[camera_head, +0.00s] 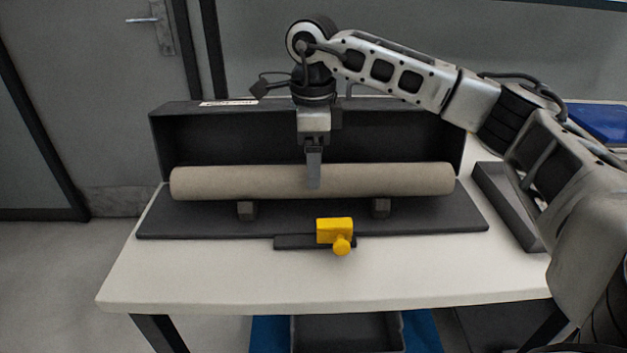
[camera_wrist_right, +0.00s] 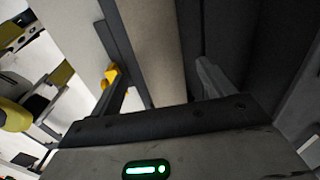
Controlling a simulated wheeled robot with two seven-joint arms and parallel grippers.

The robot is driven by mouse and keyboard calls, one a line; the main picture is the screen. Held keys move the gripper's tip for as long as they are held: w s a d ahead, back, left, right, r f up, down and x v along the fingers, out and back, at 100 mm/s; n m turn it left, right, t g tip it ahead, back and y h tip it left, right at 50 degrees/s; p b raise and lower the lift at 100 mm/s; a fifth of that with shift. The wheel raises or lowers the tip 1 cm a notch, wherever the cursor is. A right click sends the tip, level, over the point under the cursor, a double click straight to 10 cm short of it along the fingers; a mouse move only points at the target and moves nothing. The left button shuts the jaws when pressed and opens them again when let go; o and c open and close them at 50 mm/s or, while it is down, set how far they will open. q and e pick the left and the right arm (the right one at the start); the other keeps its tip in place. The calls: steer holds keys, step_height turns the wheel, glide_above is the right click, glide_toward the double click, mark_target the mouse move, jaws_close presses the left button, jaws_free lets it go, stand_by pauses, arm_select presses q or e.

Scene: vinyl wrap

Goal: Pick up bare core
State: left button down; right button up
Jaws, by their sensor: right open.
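The bare core (camera_head: 230,182) is a long tan cardboard tube lying level across a dark holder (camera_head: 190,226). In the right wrist view the core (camera_wrist_right: 154,45) runs between my two fingers. In the right wrist view my right gripper (camera_wrist_right: 160,80) is open, one finger on each side of the core. I cannot tell whether the fingers touch it. My left gripper is not in view.
A dark back panel (camera_head: 400,140) stands close behind the core. Small dark blocks (camera_head: 247,210) sit in front of it. A yellow knobbed piece (camera_head: 335,230) is at the holder's front edge. A grey tray (camera_head: 505,205) lies on the right. The white table's front (camera_head: 200,280) is clear.

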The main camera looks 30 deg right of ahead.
step_height(320, 180, down, 4)
steer(key=shift+d+f, duration=0.1)
steer(key=c, duration=1.2)
steer(key=shift+r, duration=0.2)
